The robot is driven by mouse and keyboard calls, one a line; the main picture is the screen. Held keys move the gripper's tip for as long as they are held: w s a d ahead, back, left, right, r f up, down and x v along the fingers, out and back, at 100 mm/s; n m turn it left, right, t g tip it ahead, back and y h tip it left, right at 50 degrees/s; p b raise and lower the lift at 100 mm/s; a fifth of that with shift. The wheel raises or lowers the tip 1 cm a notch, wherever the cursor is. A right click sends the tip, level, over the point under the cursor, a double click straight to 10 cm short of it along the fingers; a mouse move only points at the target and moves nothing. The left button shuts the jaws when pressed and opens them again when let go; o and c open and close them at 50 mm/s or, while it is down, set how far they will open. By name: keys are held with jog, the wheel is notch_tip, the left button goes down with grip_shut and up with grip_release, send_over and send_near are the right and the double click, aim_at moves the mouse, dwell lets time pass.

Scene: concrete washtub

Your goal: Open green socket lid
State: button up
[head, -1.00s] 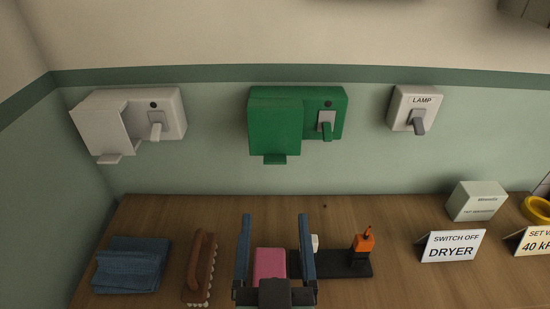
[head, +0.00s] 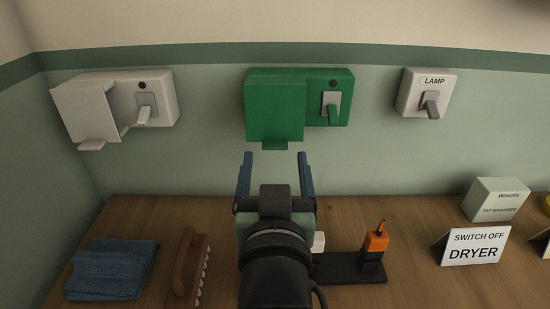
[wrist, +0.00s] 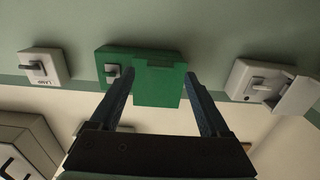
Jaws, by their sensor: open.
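The green socket (head: 330,98) is mounted on the wall, with a grey switch on its right part. Its green lid (head: 274,111) covers the left part and has a small tab (head: 275,145) at its bottom edge. My gripper (head: 276,172) is open and empty, just below the tab in the head view, apart from the lid as far as I can tell. In the wrist view, the green lid (wrist: 157,82) shows between the fingers of my gripper (wrist: 155,88), and the picture is upside down.
A white socket with a lid (head: 88,112) is on the wall at left, and a LAMP switch (head: 425,93) at right. The counter (head: 215,215) holds a blue cloth (head: 112,269), a brush (head: 186,266), an orange item on a black base (head: 375,247), a DRYER sign (head: 474,246) and a box (head: 496,199).

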aim_at(275, 149)
jog(key=shift+w, duration=1.6)
grip_shut()
